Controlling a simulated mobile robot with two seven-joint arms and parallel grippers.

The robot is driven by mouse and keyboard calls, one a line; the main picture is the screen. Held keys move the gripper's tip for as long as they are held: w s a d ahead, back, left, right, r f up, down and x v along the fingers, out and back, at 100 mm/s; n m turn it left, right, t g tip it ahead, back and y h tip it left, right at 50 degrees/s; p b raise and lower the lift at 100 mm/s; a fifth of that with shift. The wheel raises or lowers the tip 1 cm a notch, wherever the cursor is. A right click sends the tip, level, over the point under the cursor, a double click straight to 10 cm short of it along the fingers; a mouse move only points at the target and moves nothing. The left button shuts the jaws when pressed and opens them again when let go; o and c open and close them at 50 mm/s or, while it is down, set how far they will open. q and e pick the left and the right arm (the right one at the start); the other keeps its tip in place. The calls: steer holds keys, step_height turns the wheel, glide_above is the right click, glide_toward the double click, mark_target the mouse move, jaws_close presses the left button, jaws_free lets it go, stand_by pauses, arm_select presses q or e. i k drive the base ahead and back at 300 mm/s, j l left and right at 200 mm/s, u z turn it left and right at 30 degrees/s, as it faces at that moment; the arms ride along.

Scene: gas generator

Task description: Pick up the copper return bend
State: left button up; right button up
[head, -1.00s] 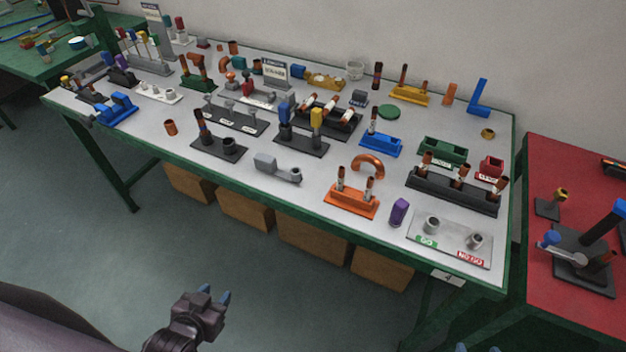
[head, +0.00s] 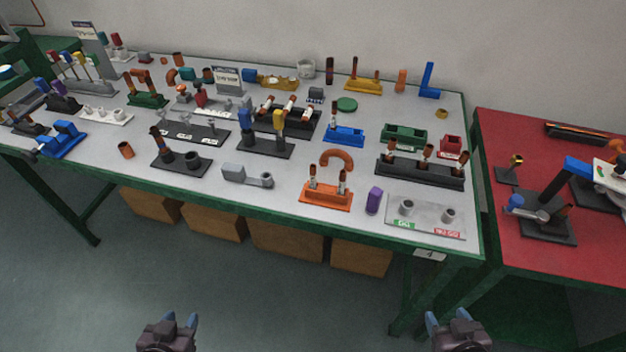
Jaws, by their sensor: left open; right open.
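The copper return bend (head: 338,157) is a U-shaped copper-coloured tube. It shows just behind the orange stand (head: 325,196), near the front of the grey-topped table, its curve toward the back. Two copper-ended posts rise from the orange stand in front of it. I cannot tell whether the bend touches the stand. My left gripper (head: 181,320) is open and empty at the bottom of the head view, over the floor in front of the table. My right gripper (head: 447,319) is open and empty at the bottom right, also short of the table.
A purple block (head: 374,201) and a GO/NO-GO gauge plate (head: 425,215) stand right of the orange stand. A black stand (head: 420,174) with copper posts is behind them. A grey fixture (head: 247,175) lies to the left. A red table (head: 545,255) adjoins at right.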

mark_target(348, 166)
steer(key=k+l+u, duration=0.15)
steer(key=l+u, duration=0.25)
steer(key=k+l+u, duration=0.15)
steer(key=u, duration=0.2)
steer(key=k+l+u, duration=0.15)
steer(key=u, duration=0.25)
steer(key=k, duration=0.1)
